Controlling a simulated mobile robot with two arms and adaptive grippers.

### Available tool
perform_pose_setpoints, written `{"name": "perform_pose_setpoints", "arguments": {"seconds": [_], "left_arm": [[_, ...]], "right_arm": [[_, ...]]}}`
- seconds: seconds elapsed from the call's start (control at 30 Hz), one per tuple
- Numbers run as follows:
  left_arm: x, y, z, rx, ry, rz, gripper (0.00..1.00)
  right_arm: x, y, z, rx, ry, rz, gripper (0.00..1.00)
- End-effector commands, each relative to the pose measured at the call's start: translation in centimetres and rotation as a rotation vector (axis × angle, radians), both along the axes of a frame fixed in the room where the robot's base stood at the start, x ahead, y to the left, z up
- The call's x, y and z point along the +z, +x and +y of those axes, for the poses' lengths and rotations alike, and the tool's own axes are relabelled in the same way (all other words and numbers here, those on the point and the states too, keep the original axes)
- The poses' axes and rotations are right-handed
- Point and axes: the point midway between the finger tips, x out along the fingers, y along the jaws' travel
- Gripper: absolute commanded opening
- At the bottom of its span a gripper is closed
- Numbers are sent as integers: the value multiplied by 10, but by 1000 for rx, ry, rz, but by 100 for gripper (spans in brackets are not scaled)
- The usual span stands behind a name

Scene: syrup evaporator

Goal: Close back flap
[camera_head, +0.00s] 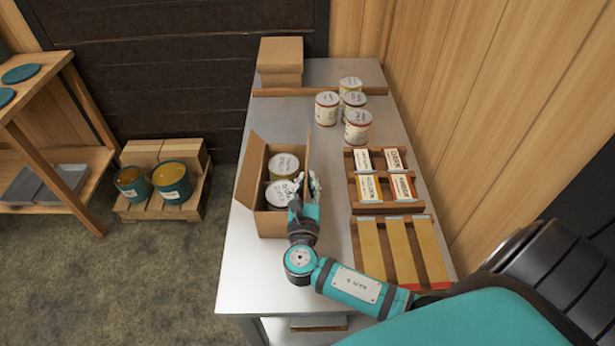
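An open cardboard box (273,226) stands on the grey metal table, with two labelled cans (284,166) visible inside, one behind the other. Its left flap (251,172) stands up and leans outward. Another flap (308,152) stands up along the right side. I cannot make out a separate flap at the far end. My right gripper (306,184) is over the right side of the box, close to the right flap and the nearer can. It hides part of both, and I cannot tell whether it touches the flap or how wide its fingers are. My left gripper is not in view.
Several cans (357,126) stand behind and right of the box. A wooden rack (386,208) with labelled packets and a slatted rack (402,250) lie to the right. The front left of the table is clear.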

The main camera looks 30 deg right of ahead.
Motion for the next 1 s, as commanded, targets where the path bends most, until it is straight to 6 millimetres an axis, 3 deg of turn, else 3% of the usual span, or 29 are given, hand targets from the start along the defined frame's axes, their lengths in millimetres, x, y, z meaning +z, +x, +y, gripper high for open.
{"name": "perform_pose_setpoints", "arguments": {"seconds": [0.43,0.63,1.0], "left_arm": [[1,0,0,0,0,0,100],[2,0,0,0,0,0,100],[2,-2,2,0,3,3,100]], "right_arm": [[-1,0,1,1,-10,8,0],[-1,0,1,1,-9,8,27],[-1,-7,6,2,-8,8,27]]}}
